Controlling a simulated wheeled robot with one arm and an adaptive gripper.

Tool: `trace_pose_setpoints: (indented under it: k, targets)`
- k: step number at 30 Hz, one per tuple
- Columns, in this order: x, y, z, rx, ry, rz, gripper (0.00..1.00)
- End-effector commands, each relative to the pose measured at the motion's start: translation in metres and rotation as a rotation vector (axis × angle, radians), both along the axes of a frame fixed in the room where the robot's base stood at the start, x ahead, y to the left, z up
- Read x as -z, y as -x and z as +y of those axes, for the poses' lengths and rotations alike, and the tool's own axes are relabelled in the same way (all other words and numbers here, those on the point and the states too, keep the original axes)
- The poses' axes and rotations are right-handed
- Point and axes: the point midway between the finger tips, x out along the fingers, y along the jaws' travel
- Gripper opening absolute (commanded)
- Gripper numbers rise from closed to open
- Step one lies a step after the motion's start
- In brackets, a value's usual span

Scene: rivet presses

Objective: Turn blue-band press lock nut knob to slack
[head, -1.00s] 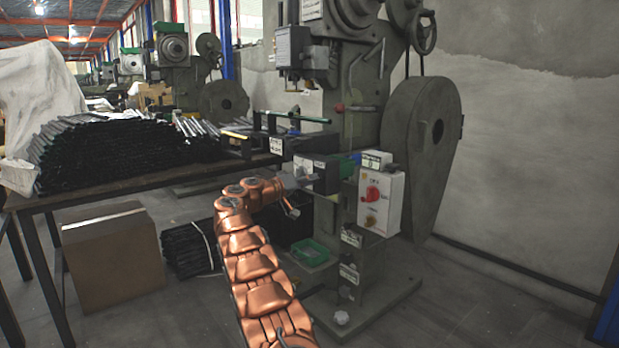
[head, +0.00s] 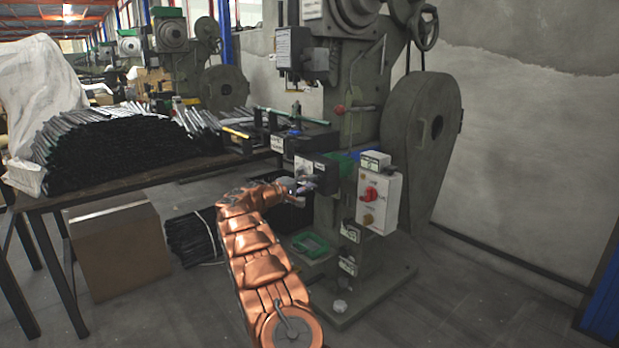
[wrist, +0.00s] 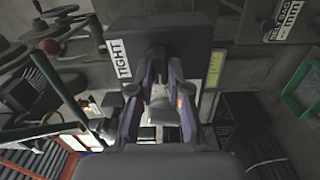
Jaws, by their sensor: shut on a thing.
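The fingers hide part of the knob. In the head view my gripper (head: 305,186) is small against the block; the knob is hard to make out.
A white switch box (head: 379,200) with a red knob is right of the block. A green tray (head: 310,243) sits low on the press. A table (head: 130,180) piled with dark rods stands left, a cardboard box (head: 118,245) beneath it. Open floor lies at front right.

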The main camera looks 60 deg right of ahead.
Motion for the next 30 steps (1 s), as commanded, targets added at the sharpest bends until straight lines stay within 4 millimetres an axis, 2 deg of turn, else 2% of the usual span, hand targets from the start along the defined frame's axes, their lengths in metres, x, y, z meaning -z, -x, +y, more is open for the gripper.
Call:
trace_pose_setpoints:
  k: [19,20,21,26,30]
  targets:
    - [-0.0003,-0.0012,0.0002,-0.003,-0.012,0.047,0.0]
    - [-0.0003,-0.0012,0.0002,-0.003,-0.012,0.047,0.2]
    - [-0.0003,-0.0011,0.0002,-0.003,-0.012,0.047,0.24]
    - [-0.0001,-0.0008,0.0001,-0.002,-0.012,0.046,0.4]
    - [0.0,-0.0006,0.0002,-0.001,-0.012,0.046,0.42]
